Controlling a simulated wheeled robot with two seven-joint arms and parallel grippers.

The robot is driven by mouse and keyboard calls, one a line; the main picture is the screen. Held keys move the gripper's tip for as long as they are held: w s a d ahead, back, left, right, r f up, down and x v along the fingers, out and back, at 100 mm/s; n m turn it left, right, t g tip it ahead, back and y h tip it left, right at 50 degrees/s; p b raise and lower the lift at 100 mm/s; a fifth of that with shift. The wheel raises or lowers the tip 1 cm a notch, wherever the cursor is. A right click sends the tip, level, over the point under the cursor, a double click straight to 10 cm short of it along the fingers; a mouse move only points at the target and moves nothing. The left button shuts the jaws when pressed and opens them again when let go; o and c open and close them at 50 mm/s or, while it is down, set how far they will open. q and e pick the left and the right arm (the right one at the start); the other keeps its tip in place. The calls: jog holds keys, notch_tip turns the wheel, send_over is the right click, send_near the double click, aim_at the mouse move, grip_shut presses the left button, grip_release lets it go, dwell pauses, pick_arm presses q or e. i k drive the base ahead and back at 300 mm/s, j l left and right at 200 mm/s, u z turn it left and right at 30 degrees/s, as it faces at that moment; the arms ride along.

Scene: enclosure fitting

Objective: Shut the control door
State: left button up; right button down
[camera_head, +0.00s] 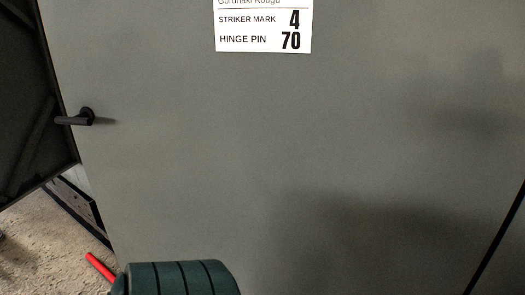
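A large grey door panel (250,150) fills most of the head view. A small black lever handle (76,118) sits near its left edge and points left. A white label (264,27) on the panel reads "STRIKER MARK 4" and "HINGE PIN 70"; its top line is cut off. The panel's left edge slants down to the right. Beyond it, the floor and dark metal parts show. How far the door stands from its frame, I cannot tell.
A dark ribbed panel (28,110) stands at the upper left, beyond the door's edge. Below it a black rail (78,205) slants over a speckled floor (35,250). A red rod-like thing (100,267) shows at the lower left. A black line crosses the lower right.

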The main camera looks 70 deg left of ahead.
aim_at(300, 147)
jog(key=u, duration=2.05)
